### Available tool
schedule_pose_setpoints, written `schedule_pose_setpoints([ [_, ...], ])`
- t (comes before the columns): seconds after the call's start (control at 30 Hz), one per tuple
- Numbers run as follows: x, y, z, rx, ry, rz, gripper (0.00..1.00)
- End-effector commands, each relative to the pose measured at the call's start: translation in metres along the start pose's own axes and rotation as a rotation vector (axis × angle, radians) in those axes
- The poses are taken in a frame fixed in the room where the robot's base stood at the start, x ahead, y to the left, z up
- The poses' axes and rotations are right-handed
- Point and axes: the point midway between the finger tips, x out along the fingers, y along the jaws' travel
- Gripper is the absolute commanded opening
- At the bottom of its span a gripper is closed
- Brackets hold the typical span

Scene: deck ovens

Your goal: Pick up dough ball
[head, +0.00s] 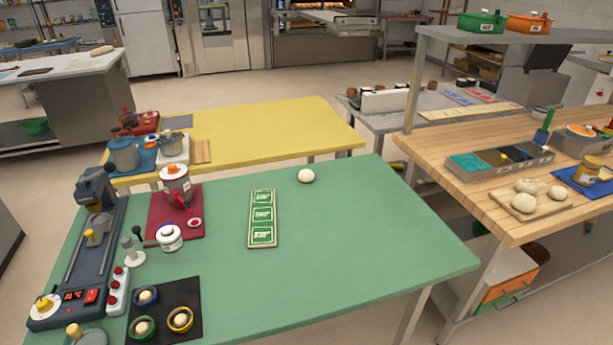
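A pale, round dough ball (306,176) sits alone near the far edge of the green table (350,245), right of its middle. Several more dough balls (524,203) sit on a small board on the wooden table at the right. My gripper is not seen in the head view.
A narrow board with green number cards (263,218) lies left of the lone dough ball. A dark machine (90,240), red mat (160,222) with pots, and black mat (190,300) with small bowls crowd the table's left side. Its right side is clear. A yellow table (270,130) stands behind.

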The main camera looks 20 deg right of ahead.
Motion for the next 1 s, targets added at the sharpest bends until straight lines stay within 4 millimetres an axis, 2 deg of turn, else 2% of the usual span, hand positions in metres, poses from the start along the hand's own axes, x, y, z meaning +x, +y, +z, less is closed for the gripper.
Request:
schedule_pose_setpoints([
  [0.07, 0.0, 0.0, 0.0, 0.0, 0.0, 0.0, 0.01],
  [1.0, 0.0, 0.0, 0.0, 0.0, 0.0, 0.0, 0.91],
])
